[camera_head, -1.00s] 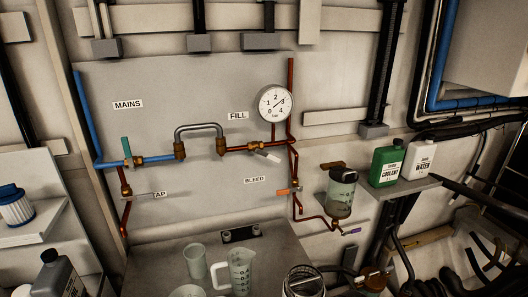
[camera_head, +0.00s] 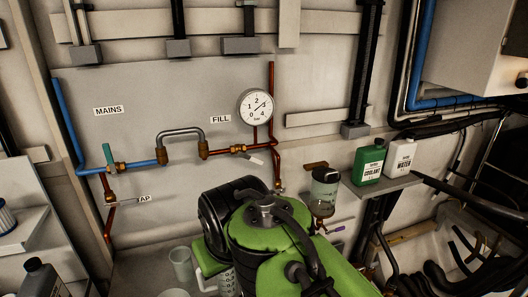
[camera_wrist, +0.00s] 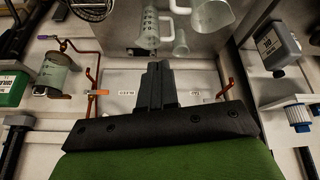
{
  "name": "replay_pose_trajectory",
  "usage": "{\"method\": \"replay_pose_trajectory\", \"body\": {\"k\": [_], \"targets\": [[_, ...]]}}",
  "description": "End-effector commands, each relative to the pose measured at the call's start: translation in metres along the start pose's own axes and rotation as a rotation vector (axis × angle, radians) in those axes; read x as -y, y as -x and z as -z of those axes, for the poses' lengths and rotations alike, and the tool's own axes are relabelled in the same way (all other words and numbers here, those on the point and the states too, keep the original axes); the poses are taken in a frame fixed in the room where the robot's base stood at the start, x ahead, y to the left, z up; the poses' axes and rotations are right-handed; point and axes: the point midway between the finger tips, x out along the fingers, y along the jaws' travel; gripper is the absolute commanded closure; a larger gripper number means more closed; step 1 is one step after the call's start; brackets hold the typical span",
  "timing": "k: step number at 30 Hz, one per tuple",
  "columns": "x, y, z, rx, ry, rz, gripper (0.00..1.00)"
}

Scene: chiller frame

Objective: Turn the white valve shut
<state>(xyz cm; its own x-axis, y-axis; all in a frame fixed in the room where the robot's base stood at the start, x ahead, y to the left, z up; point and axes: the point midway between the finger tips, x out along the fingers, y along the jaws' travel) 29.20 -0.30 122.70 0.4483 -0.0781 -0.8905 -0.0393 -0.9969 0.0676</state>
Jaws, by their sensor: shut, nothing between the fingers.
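The white valve handle (camera_head: 255,160) is on the copper pipe just right of the FILL label, below the gauge (camera_head: 255,106). It slants down to the right, off the line of the pipe. I cannot make it out in the wrist view. My gripper (camera_wrist: 157,68) shows in the wrist view, shut and empty, pointing toward the shelf with the jugs. In the head view my green arm fills the lower middle, and the fingers are hidden. My gripper is not seen touching the valve.
A teal handle (camera_head: 108,153) is on the blue mains pipe at left. An orange handle (camera_wrist: 99,92) by the BLEED label shows in the wrist view. Green (camera_head: 369,162) and white bottles (camera_head: 400,157) stand on a shelf at right. A clear jug (camera_wrist: 149,28) stands near my fingers.

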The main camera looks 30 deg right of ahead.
Motion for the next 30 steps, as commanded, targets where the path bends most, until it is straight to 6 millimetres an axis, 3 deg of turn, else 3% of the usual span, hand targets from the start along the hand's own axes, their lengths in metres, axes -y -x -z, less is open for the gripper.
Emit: {"method": "replay_pose_trajectory", "body": {"k": [5,8,11,14,15,18,22,25,30], "targets": [[-0.019,-0.011,0.083,0.014,-0.031,0.034,1.00],[-0.044,-0.024,0.137,0.000,-0.074,0.094,1.00],[-0.085,-0.037,0.183,-0.042,-0.145,0.172,1.00],[-0.143,-0.045,0.219,-0.114,-0.247,0.257,1.00],[-0.172,-0.046,0.228,-0.151,-0.297,0.287,1.00],[-0.241,-0.045,0.238,-0.249,-0.416,0.347,1.00],[-0.302,-0.042,0.234,-0.339,-0.520,0.383,1.00],[-0.316,-0.043,0.232,-0.362,-0.543,0.390,1.00],[-0.308,-0.065,0.242,-0.359,-0.542,0.391,1.00]]}}
